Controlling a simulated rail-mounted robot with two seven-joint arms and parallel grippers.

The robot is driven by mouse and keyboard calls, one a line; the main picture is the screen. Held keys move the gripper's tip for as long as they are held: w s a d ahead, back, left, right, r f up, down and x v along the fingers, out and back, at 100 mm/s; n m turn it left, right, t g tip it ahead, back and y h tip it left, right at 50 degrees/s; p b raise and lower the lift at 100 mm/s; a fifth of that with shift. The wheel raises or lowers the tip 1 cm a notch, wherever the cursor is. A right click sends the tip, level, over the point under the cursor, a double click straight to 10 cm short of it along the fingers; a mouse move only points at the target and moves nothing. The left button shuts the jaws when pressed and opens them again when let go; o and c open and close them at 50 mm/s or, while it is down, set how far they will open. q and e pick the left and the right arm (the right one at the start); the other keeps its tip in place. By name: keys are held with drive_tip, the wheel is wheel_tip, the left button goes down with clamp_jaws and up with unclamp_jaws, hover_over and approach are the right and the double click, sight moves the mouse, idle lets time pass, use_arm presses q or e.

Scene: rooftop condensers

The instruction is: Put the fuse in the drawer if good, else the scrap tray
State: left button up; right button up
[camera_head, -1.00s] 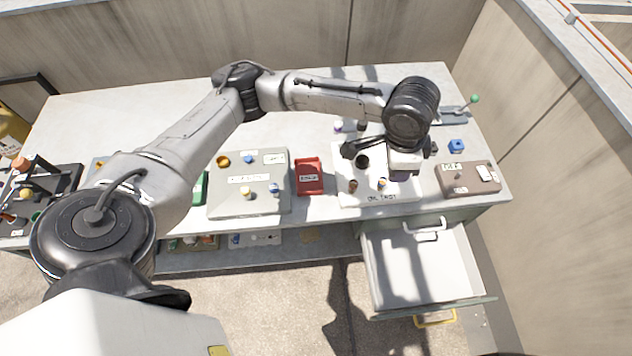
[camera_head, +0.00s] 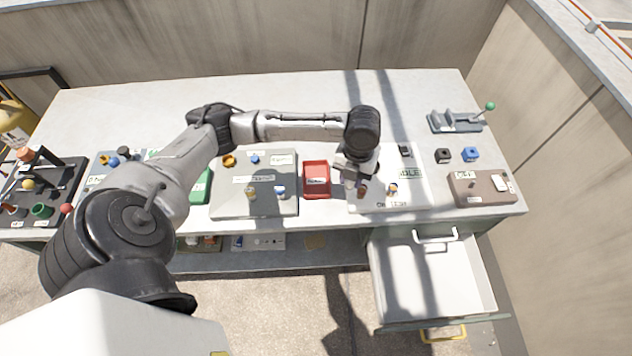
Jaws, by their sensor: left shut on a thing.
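My left gripper (camera_head: 352,170) is over the left part of the white test board (camera_head: 375,206), to the right of the red tray (camera_head: 317,168). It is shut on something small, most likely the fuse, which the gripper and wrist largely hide. The board has small brown posts near its front edge and a label reading "IDLE" (camera_head: 409,173). The red tray looks empty and has a label in it. The drawer (camera_head: 430,275) below the right end of the bench is pulled open and looks empty. My right gripper is not in view.
A brown box (camera_head: 482,188) with a white switch sits at the bench's right. Behind it are a blue block (camera_head: 470,154), a black block (camera_head: 442,155) and a green-knobbed lever fixture (camera_head: 456,121). A grey panel (camera_head: 254,205) lies left of the tray. The back of the bench is clear.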

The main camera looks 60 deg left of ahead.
use_arm(q)
drive_tip(key=shift+s+a+f+m, duration=0.3)
drive_tip(key=shift+a+f+m, duration=0.2)
drive_tip(key=shift+m, duration=0.2)
drive_tip(key=s+a+f, duration=0.1)
drive_tip(key=a+f, duration=0.1)
drive_tip(key=a, duration=0.1)
drive_tip(key=s+a+f, duration=0.1)
drive_tip(key=a+f, duration=0.1)
drive_tip(key=a, duration=0.2)
drive_tip(key=s+a+f+b, duration=0.1)
drive_tip(key=a+f, duration=0.2)
drive_tip(key=a, duration=0.1)
drive_tip(key=shift+a, duration=0.15)
drive_tip(key=shift+f+b, duration=0.35)
drive_tip(key=shift+f, duration=1.75)
drive_tip(key=shift+f, duration=0.1)
drive_tip(key=o, duration=0.7)
